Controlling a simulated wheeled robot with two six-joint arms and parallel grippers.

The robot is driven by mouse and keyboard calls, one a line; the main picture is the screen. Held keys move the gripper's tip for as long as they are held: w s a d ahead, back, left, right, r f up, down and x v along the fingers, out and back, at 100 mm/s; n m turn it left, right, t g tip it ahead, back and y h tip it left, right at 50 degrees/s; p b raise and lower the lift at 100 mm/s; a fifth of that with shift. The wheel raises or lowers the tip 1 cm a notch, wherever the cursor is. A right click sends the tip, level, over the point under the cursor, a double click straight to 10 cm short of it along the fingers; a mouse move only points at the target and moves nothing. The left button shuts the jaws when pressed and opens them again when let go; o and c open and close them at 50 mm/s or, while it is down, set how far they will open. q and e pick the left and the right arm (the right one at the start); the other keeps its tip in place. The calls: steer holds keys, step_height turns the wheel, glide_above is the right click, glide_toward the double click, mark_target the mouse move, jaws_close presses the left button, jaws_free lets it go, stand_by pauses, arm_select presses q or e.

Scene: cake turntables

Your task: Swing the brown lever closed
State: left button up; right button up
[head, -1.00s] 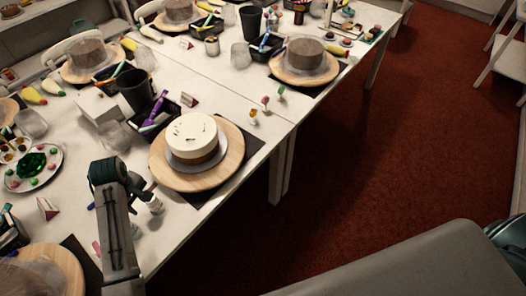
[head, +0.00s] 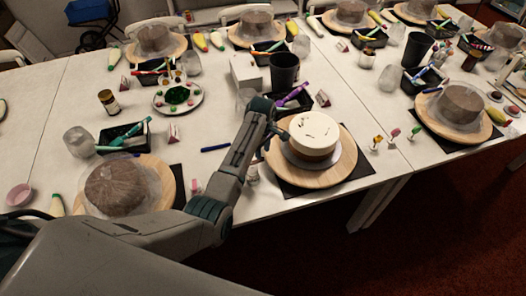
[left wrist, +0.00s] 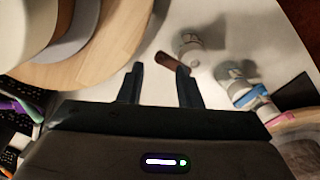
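The brown lever (left wrist: 167,60) is a short, flat brown piece in the left wrist view, just beyond my finger tips. Its upper right end is close to a small whitish bottle-like piece (left wrist: 190,42); I cannot tell how they join. My left gripper (left wrist: 160,76) is open and empty, with the lever ahead of the gap between its fingers, nearer the right one. In the head view my left gripper (head: 264,145) is at the left edge of the round wooden turntable (head: 342,165), which bears a white-topped cake (head: 314,132). I cannot make out the lever there. My right gripper is out of view.
Pens and small bottles (left wrist: 245,88) lie right of the gripper in the left wrist view. A black pen tray (head: 296,100) and dark cup (head: 284,72) stand behind the cake. Another covered cake (head: 118,188) is at front left.

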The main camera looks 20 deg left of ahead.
arm_select(q)
steer(key=shift+f, duration=1.5)
steer(key=shift+c, duration=0.2)
jaws_close()
